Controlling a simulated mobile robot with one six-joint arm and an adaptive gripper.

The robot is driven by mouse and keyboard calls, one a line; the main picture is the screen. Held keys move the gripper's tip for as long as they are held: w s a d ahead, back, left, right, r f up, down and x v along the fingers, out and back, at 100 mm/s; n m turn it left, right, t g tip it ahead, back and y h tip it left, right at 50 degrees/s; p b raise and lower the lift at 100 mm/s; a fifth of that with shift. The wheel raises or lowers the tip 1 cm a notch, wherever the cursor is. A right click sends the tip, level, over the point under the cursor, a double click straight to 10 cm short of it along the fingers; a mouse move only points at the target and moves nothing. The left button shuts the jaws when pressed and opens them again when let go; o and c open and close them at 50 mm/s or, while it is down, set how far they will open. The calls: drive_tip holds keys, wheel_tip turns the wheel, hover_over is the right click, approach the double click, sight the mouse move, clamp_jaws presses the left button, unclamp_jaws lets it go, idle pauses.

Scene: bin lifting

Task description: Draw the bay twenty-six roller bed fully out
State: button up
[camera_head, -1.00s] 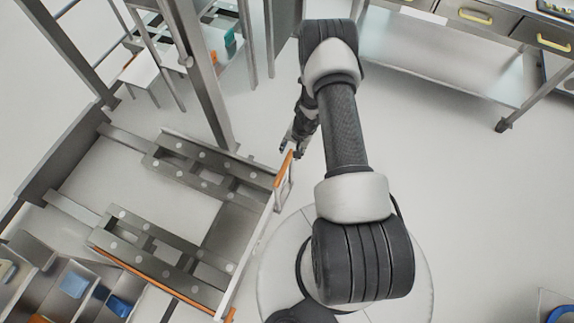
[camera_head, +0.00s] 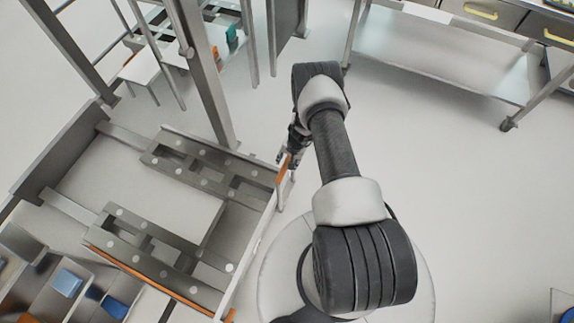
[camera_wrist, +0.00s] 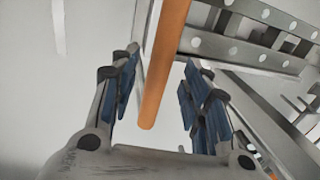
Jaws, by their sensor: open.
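The roller bed (camera_head: 205,172) is a grey metal frame with two perforated rails, at the left in the head view. It is slid out on runners from the rack, and its rails also show at the upper right of the wrist view (camera_wrist: 245,50). An orange bar-shaped handle (camera_head: 282,170) stands at the far end of its front edge. My gripper (camera_head: 283,158) is at that handle. In the wrist view my gripper (camera_wrist: 160,95) is open, its blue-padded fingers on either side of the orange handle (camera_wrist: 160,65), with gaps at both sides. The bay number cannot be read.
A rack post (camera_head: 203,80) rises just behind the bed. A steel table (camera_head: 440,55) stands at the upper right. The floor (camera_head: 460,210) at the right is clear.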

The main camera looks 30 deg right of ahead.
drive_tip(key=shift+w+a+f+b, duration=0.15)
drive_tip(key=shift+f+b, duration=0.15)
drive_tip(key=shift+f, duration=0.75)
drive_tip(key=shift+c, duration=0.6)
clamp_jaws()
